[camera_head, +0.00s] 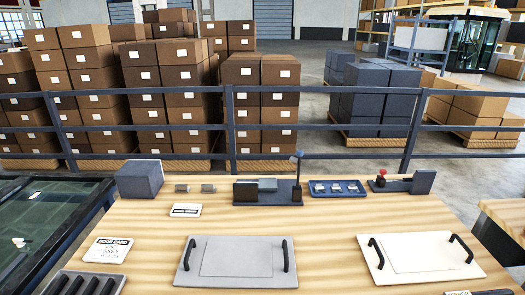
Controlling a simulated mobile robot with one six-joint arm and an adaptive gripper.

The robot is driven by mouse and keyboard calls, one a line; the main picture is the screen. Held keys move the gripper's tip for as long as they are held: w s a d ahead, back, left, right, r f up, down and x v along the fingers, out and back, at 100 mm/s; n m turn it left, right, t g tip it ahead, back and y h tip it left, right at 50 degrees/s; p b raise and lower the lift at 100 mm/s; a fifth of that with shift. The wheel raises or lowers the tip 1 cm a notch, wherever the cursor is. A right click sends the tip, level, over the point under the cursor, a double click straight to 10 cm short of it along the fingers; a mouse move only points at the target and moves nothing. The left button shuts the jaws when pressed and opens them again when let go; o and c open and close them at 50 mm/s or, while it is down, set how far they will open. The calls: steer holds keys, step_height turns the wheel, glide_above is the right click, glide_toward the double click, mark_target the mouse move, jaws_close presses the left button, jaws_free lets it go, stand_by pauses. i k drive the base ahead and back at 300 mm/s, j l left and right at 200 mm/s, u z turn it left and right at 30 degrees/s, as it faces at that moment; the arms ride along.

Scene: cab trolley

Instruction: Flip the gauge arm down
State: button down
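A dark fixture (246,193) stands at the back middle of the wooden table, with a grey-green block (267,185) on it. At its right end a thin dark arm (297,178) stands up, with a small blue-grey head (298,154) on top. This looks like the gauge arm, and it is raised. Its hinge is too small to make out. My gripper is not in view.
A blue tray (315,193) with small metal parts and a dark device with a red knob (381,172) stand right of the fixture. A dark box (139,179) stands left. Two handled plates (205,277) (440,272) lie in front. A railing (229,130) runs behind.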

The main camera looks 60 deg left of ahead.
mark_target(300, 153)
steer(key=i+j+u, duration=0.15)
steer(key=u, duration=0.25)
steer(key=i+j+u, duration=0.1)
steer(key=u, duration=0.3)
steer(key=i+u, duration=0.5)
steer(key=u, duration=0.3)
